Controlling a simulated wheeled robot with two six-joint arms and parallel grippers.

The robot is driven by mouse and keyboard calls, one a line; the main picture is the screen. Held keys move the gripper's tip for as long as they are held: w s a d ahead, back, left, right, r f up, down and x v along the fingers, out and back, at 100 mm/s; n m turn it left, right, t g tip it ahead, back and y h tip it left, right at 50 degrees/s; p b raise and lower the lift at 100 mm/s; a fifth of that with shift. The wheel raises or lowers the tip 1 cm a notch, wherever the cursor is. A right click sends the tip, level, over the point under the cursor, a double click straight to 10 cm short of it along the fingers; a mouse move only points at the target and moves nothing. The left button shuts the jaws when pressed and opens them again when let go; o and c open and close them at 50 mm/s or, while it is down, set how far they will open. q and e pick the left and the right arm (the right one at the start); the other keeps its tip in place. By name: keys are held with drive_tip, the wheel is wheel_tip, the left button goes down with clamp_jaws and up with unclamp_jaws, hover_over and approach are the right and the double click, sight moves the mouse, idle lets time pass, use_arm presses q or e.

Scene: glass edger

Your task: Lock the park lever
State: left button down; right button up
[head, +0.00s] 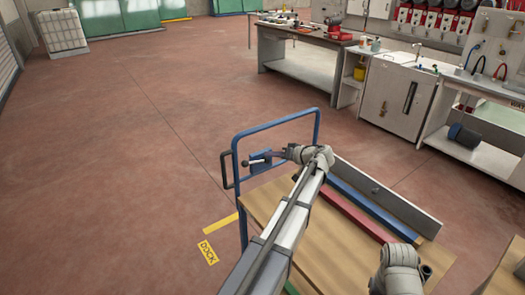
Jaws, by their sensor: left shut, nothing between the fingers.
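The park lever (255,161) shows as a short light rod with a dark knob at its left end. It sits at a blue bracket (261,168) on the blue handle frame (236,165) of a cart. My left gripper (281,154) is at the right of the bracket, pointing left. It is shut with nothing held. It is small in the picture, and I cannot tell whether it touches the lever. Part of my right arm shows at the lower right, but its gripper is not in view.
The cart has a wooden deck (262,203) with red and blue strips and a grey upright board (388,197) on its right. Yellow floor marks (208,252) lie at the left of the cart. Workbenches (305,65) stand behind. The floor at left is clear.

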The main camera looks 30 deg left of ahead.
use_arm(q)
drive_tip(key=shift+v, duration=1.3)
drive_tip(key=s+d+f+m+h, duration=0.4)
drive_tip(key=s+d, duration=0.5)
drive_tip(key=d, duration=0.3)
drive_tip(key=s+d+f+m+g+h+p, duration=0.1)
drive_tip(key=s+d+f+m+h, duration=0.3)
drive_tip(key=s+d, duration=0.6)
drive_tip(key=s+d+f+m+h+p, duration=0.1)
drive_tip(key=s+d+f+m+h, duration=0.3)
drive_tip(key=s+d, duration=0.5)
drive_tip(key=d+m, duration=0.1)
drive_tip(key=d, duration=0.3)
drive_tip(key=shift+s+d+g, duration=0.25)
drive_tip(key=shift+d+g, duration=0.05)
drive_tip(key=shift+g, duration=0.1)
